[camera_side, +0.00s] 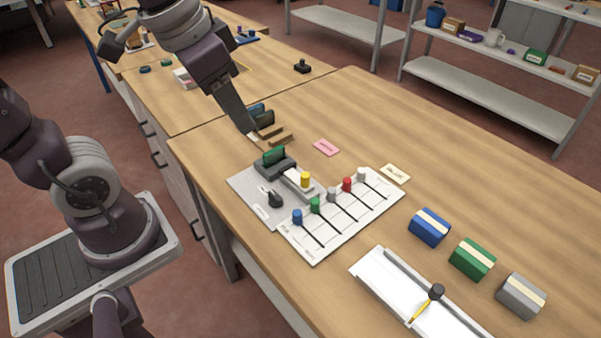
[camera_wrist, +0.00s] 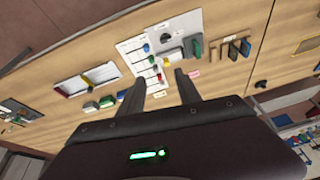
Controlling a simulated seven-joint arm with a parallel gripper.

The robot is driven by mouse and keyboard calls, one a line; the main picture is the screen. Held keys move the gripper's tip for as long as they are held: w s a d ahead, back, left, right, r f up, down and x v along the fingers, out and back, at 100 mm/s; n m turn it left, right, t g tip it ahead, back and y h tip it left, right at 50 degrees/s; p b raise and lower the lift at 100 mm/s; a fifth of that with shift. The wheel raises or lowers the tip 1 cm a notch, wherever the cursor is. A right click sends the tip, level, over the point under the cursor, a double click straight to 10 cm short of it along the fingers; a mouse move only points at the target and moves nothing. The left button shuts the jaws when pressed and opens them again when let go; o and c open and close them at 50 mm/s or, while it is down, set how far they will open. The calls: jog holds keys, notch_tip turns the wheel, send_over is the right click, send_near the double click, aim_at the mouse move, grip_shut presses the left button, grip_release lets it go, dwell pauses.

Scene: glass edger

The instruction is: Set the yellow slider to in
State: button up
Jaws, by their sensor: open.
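A yellow knob (camera_side: 305,179) stands on a white bar (camera_side: 297,181) on the grey machine plate (camera_side: 243,186). Beside it is a white board (camera_side: 332,231) with dark slots and a row of blue (camera_side: 297,216), green (camera_side: 315,205), grey, red (camera_side: 347,185) and white knobs. The lettering is too small to read. My gripper (camera_side: 250,134) is above the table, behind the machine plate and apart from the yellow knob. In the wrist view my gripper (camera_wrist: 160,92) is open and empty, with the white board (camera_wrist: 130,47) beyond its fingers.
A green piece (camera_side: 274,156) stands in a dark holder on the plate, near a black knob (camera_side: 275,199). Wooden blocks (camera_side: 275,136) lie near my gripper. A white tray (camera_side: 390,290) and blue (camera_side: 430,227), green (camera_side: 472,258) and grey blocks are at the front right.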

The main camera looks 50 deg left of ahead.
jog(key=w+f+m+g, duration=0.1)
jog(key=w+f, duration=0.2)
jog(key=w, duration=0.3)
jog(key=m+g, duration=0.2)
jog(key=g, duration=0.1)
send_over(306, 175)
notch_tip(306, 175, down, 14)
jog(key=shift+a+f, duration=0.1)
notch_tip(306, 175, down, 7)
jog(key=shift+r, duration=0.1)
grip_shut()
